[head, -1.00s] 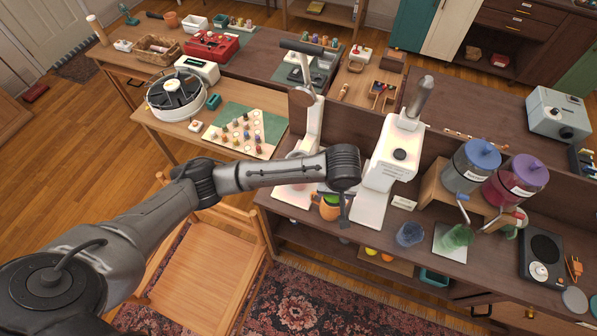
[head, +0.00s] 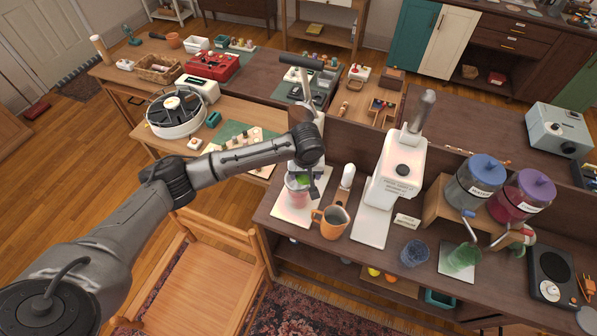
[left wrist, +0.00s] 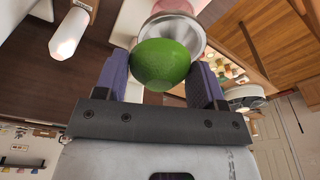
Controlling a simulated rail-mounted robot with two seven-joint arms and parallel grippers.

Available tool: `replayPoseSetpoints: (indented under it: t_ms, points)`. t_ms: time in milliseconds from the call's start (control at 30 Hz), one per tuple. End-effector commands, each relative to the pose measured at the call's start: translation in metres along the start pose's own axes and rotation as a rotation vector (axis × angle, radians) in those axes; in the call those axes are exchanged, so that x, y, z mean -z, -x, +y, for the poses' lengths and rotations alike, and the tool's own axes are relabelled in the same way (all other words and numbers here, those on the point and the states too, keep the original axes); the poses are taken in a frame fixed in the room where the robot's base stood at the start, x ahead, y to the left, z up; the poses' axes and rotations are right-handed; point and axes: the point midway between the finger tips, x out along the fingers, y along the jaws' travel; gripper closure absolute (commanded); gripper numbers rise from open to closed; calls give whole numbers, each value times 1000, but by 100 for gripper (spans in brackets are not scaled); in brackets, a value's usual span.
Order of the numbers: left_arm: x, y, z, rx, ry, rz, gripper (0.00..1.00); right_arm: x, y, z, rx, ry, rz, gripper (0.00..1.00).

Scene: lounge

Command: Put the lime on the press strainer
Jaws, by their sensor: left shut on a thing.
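My left gripper (head: 307,184) is shut on the green lime (head: 302,181) at the lever press (head: 299,62), on the left of the dark counter. In the left wrist view, the lime (left wrist: 162,65) sits between the two purple-grey fingers (left wrist: 160,84). The round metal press strainer (left wrist: 196,45) lies just beyond the lime, which covers part of it. I cannot tell whether lime and strainer touch. A pinkish cup (head: 296,194) stands on the press's pale base (head: 290,211). My right gripper is not in view.
An orange mug (head: 332,224) stands close right of the press base. A white machine (head: 397,170) stands further right, with blue and purple-lidded jars (head: 475,184) beyond it. A wooden chair (head: 205,270) is in front on the left.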

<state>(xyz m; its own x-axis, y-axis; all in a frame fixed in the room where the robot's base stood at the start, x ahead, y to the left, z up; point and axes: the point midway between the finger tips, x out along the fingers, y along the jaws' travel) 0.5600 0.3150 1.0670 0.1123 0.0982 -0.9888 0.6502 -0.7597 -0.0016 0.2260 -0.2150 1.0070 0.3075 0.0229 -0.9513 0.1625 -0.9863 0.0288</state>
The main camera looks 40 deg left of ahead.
Motion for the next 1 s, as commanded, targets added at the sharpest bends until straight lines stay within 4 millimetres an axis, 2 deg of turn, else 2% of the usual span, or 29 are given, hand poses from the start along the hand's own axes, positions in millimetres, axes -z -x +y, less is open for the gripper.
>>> replayPoseSetpoints:
  t_ms: [400, 633, 1000]
  points:
    - [26, -6, -22, 2, 1, 0, 64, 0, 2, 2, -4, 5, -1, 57]
    - [19, -34, -20, 1, -1, 0, 64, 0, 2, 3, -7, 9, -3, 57]
    - [18, -39, -20, 0, -1, 1, 64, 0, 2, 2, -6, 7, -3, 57]
